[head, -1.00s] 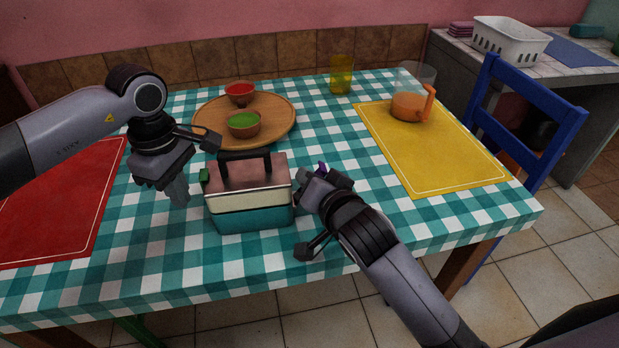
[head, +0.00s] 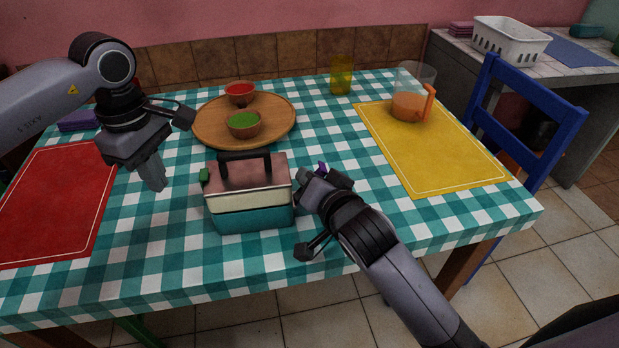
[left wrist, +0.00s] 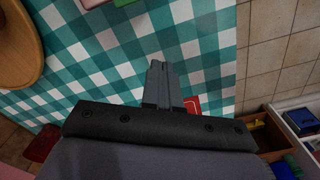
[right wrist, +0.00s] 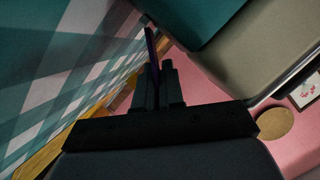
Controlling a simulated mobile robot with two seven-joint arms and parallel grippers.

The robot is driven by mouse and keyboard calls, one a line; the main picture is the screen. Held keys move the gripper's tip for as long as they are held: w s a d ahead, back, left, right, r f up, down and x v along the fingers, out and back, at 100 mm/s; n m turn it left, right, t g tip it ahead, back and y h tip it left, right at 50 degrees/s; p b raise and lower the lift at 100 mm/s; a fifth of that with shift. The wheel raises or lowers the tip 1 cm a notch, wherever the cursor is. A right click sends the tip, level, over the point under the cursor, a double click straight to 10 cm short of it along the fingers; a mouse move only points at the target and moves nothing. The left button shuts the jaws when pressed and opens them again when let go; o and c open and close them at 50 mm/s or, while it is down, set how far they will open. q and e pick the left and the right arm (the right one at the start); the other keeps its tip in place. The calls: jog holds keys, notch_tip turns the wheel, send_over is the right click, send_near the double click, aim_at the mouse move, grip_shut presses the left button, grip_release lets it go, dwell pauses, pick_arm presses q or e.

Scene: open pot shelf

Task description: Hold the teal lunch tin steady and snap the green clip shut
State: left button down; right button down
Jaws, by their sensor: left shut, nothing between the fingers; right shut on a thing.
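The lunch tin (head: 250,215) stands upright near the table's front, with a teal base, cream band, pinkish lid and dark handle. The green clip (head: 204,176) sticks out at its left end; I cannot tell whether it is fully shut. My left gripper (head: 155,181) is shut and empty, left of the tin and apart from the clip. Its fingers also show in the left wrist view (left wrist: 163,80). My right gripper (head: 306,190) is at the tin's right end, shut on a purple clip (head: 321,168), which also shows in the right wrist view (right wrist: 151,50).
A round wooden tray (head: 283,123) with a red-filled bowl (head: 240,92) and a green-filled bowl (head: 243,125) stands behind the tin. A red mat (head: 60,200) lies left. A yellow mat (head: 440,165) with a jug (head: 410,100) lies right. A yellow cup (head: 341,75) stands behind.

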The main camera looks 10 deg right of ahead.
pick_arm(q)
notch_tip(320, 180, up, 5)
jog(key=shift+f, duration=0.2)
dwell(0.3)
pick_arm(e)
jog(key=shift+c, duration=1.9)
grip_release()
pick_arm(q)
jog(key=shift+r, duration=0.15)
pick_arm(e)
jog(key=shift+s, duration=0.1)
pick_arm(q)
jog(key=shift+r+p, duration=1.55)
jog(key=shift+p, duration=0.15)
pick_arm(e)
jog(key=shift+v, duration=2.45)
